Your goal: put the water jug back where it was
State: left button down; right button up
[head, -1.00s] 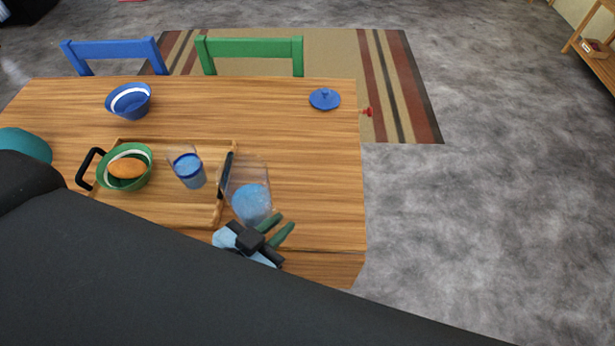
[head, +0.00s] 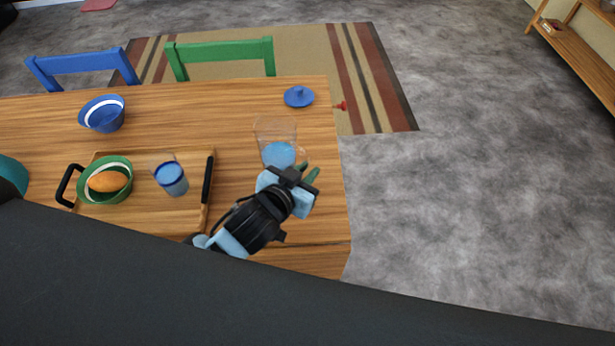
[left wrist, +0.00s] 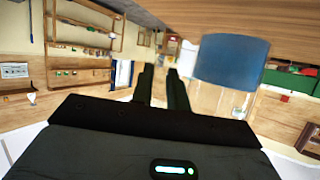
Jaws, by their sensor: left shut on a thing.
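The water jug (head: 279,153) is clear, with blue water in its lower part. In the head view it stands upright to the right of the tray, over the right part of the table. My left gripper (head: 307,177) is shut on it at its near right side, apparently at the handle. In the left wrist view the jug (left wrist: 232,62) shows upside down, right of my left gripper's fingers (left wrist: 162,82), close to the wood. I cannot tell whether its base touches the table. My right gripper is not in view.
The wooden table (head: 230,115) has a tray (head: 140,208) with black handles. The tray holds a green bowl (head: 122,163) with an orange-brown item and a glass (head: 171,179) of blue liquid. A blue bowl (head: 103,114) and a blue lid (head: 299,97) stand behind. Bare table surrounds the jug.

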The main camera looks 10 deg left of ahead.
pick_arm(q)
jog(key=shift+w+r, duration=0.1)
jog(key=shift+w, duration=0.1)
jog(key=shift+w+d+f, duration=0.15)
jog(key=shift+w+f, duration=0.05)
jog(key=shift+f, duration=1.6)
jog(key=c, duration=1.8)
grip_release()
jog(key=shift+f, duration=0.25)
jog(key=o, duration=0.4)
jog(key=shift+o, duration=0.2)
